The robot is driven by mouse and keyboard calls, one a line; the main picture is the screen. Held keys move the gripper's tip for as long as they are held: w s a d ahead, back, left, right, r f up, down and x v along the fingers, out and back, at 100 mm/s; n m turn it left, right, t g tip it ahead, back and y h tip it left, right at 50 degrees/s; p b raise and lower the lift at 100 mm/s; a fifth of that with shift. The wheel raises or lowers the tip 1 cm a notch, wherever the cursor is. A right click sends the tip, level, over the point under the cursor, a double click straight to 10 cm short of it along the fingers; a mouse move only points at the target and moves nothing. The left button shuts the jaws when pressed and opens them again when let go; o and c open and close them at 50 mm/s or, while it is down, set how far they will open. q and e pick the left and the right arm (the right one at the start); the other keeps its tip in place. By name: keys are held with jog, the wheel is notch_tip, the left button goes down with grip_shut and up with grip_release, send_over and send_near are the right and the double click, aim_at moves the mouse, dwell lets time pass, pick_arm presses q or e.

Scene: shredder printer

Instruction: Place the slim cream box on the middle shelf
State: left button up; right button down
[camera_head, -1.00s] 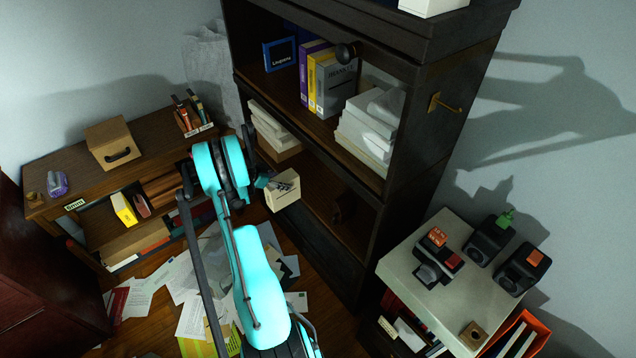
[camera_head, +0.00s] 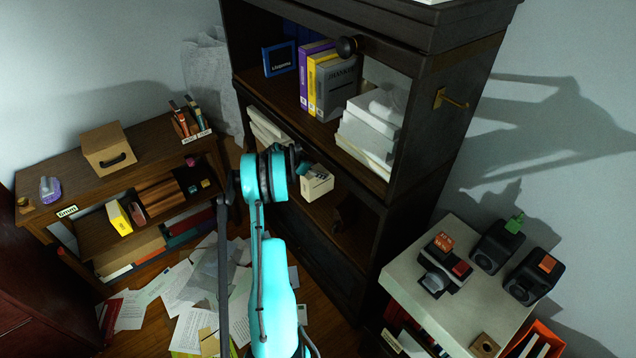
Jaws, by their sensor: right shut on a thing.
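The slim cream box (camera_head: 317,185) is at the middle shelf (camera_head: 352,238) of the dark bookcase, just right of my right gripper (camera_head: 302,170). My right arm comes up from the bottom of the view, and its wrist hides part of the gripper and the shelf opening. The right gripper is shut on the cream box, though its fingers are mostly hidden. I cannot tell whether the box touches the shelf board. My left gripper is not in view.
White paper stacks (camera_head: 366,134) and binders (camera_head: 336,86) fill the upper shelf. Another pale stack (camera_head: 266,127) stands left of my wrist. A dark object (camera_head: 345,212) sits further right on the middle shelf. A pale cabinet (camera_head: 405,280) bearing stamps stands at right. Papers litter the floor.

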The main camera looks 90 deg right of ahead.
notch_tip(320, 180, down, 5)
jog(key=b, duration=0.2)
jog(key=shift+b, duration=0.3)
jog(key=shift+s+d+f, duration=0.1)
jog(key=shift+s+f, duration=0.05)
jog(key=shift+f, duration=0.05)
jog(key=shift+r, duration=0.2)
jog(key=shift+f, duration=0.1)
jog(key=c, duration=0.7)
grip_release()
